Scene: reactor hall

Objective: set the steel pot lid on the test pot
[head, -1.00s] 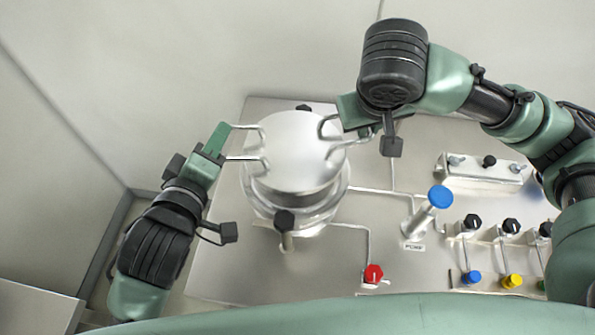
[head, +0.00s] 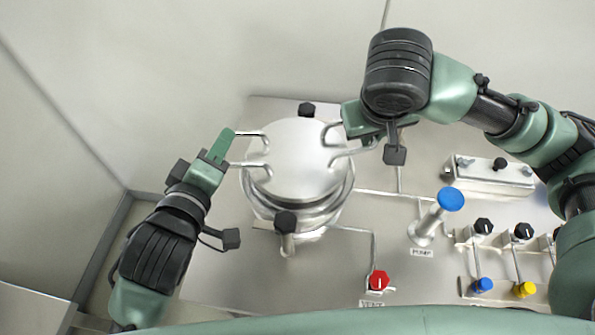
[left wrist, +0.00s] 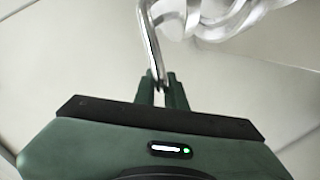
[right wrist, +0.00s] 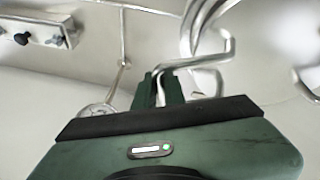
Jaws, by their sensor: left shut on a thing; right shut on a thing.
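The steel pot lid (head: 297,160) is a round shiny disc with a looped wire handle on its left and right sides. My left gripper (head: 232,150) is shut on the left handle, which also shows in the left wrist view (left wrist: 150,40). My right gripper (head: 350,125) is shut on the right handle, seen in the right wrist view (right wrist: 200,60). The lid is over the test pot (head: 290,212), covering its opening in the head view. The pot's rounded rim and side show below the lid. Whether the lid touches the rim cannot be told.
Black-knobbed clamps stand at the pot's front (head: 285,222) and back (head: 306,109). To the right are a blue-topped pump handle (head: 449,199), a red vent knob (head: 379,281), a valve row and a steel bracket (head: 490,172). A wall stands behind the bench.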

